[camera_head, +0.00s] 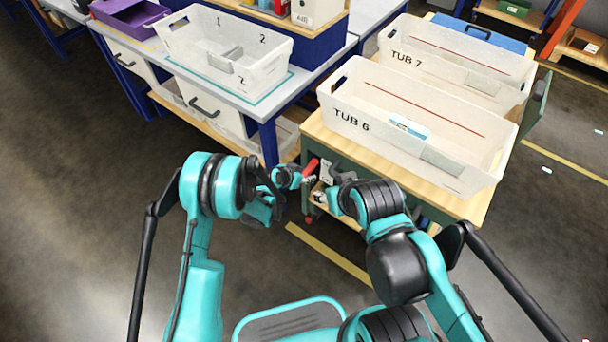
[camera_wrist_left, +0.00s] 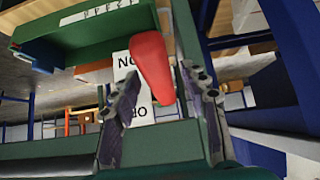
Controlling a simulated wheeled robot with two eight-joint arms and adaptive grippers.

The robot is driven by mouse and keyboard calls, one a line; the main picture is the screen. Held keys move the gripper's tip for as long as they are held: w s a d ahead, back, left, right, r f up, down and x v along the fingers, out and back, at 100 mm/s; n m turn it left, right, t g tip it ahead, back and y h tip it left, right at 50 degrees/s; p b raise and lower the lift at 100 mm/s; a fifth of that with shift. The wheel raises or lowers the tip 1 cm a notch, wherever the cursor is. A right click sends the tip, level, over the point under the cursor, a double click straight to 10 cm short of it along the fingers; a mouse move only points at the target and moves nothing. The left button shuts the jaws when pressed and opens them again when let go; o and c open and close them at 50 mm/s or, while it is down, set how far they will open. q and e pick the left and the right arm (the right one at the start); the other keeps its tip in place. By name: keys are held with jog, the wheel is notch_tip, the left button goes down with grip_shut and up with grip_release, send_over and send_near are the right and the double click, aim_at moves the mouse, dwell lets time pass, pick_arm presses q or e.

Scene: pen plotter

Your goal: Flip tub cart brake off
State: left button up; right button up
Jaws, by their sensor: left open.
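The red brake lever (camera_head: 311,168) is on the near left end of the tub cart (camera_head: 400,170). My left gripper (camera_head: 303,180) is beside the lever. Its fingers (camera_wrist_left: 162,108) are apart, with the lever's narrow end in line with the gap; I cannot tell whether they touch it. My right gripper (camera_head: 340,183) is dark, just right of the plate; its opening is unclear.
White bins TUB 6 (camera_head: 410,133) and TUB 7 (camera_head: 460,65) stand on the cart's wooden top. A workbench (camera_head: 262,108) with a numbered white tub (camera_head: 222,50) stands at left, close to the cart. Yellow floor tape (camera_head: 328,254) runs in front; open floor lies at left.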

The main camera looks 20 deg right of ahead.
aim_at(307, 170)
pick_arm(q)
grip_shut()
jog(key=shift+r, duration=0.1)
jog(key=shift+r+g+y+p, duration=0.5)
jog(key=shift+r+p, duration=0.1)
jog(key=shift+p, duration=0.15)
jog(key=shift+w+d+r+g+y+p, duration=0.1)
jog(key=shift+d+r+g+y+p, duration=0.05)
jog(key=shift+r+g+y+p, duration=0.6)
jog(key=shift+w+d+r+g+y+p, duration=0.1)
jog(key=shift+r+g+y+p, duration=0.15)
jog(key=shift+y, duration=0.25)
jog(key=shift+w+d+r+g+y+p, duration=0.1)
jog(key=shift+d+r+g+y, duration=0.05)
jog(key=shift+r+g+y, duration=0.35)
jog(key=shift+w+d+r+g+y+p, duration=0.1)
jog(key=shift+r+g+y+p, duration=0.1)
jog(key=shift+y, duration=0.35)
